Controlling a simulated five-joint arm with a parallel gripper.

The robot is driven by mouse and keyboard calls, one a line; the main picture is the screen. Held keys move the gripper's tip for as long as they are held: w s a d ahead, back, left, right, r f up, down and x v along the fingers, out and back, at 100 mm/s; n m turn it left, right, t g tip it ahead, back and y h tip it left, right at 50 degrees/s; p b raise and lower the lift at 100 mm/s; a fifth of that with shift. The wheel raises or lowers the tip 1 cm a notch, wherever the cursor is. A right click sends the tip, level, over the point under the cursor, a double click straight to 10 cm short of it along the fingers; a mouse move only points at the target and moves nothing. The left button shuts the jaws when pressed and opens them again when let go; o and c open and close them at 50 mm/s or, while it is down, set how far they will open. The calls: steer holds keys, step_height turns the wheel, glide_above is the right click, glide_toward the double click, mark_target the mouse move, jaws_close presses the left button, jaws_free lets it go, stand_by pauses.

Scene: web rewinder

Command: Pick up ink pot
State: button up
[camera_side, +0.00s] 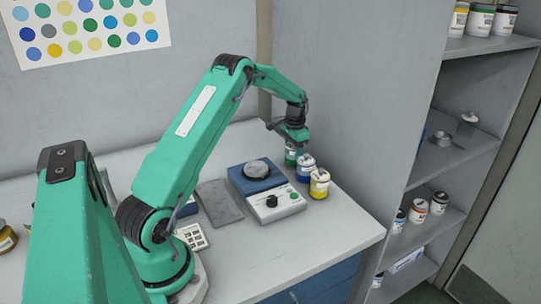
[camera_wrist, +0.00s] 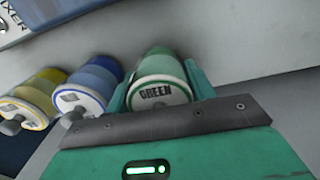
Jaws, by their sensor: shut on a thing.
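My gripper (camera_wrist: 160,90) is shut on the green ink pot (camera_wrist: 158,68), with one finger on each side of it in the wrist view. The pot's pale lid reads "GREEN". In the side view the green pot (camera_side: 291,157) shows just under my gripper (camera_side: 290,143), at the back of the row of pots. A blue ink pot (camera_side: 305,167) and a yellow ink pot (camera_side: 319,184) stand beside it. In the wrist view the blue pot (camera_wrist: 90,84) and the yellow pot (camera_wrist: 33,97) are left of the held pot. I cannot tell whether the green pot touches the bench.
A blue and white mixer (camera_side: 275,200) with a round plate stands left of the pots. A grey flat pad (camera_side: 219,202) and a keypad (camera_side: 192,236) lie further left. A grey wall is behind the pots, and a shelf unit (camera_side: 450,165) with several jars stands right. The bench front right (camera_side: 330,225) is clear.

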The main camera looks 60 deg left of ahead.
step_height(320, 180, up, 9)
steer(key=shift+r, duration=0.1)
stand_by(0.4)
stand_by(0.5)
steer(key=shift+s+r, duration=0.15)
steer(key=shift+s, duration=0.4)
steer(key=s+d+r, duration=0.1)
steer(key=s+d, duration=0.2)
steer(key=s, duration=1.1)
steer(key=shift+s+r, duration=0.3)
steer(key=shift+r, duration=0.05)
steer(key=shift+f, duration=0.15)
steer(key=shift+f, duration=2.9)
steer(key=shift+f, duration=0.45)
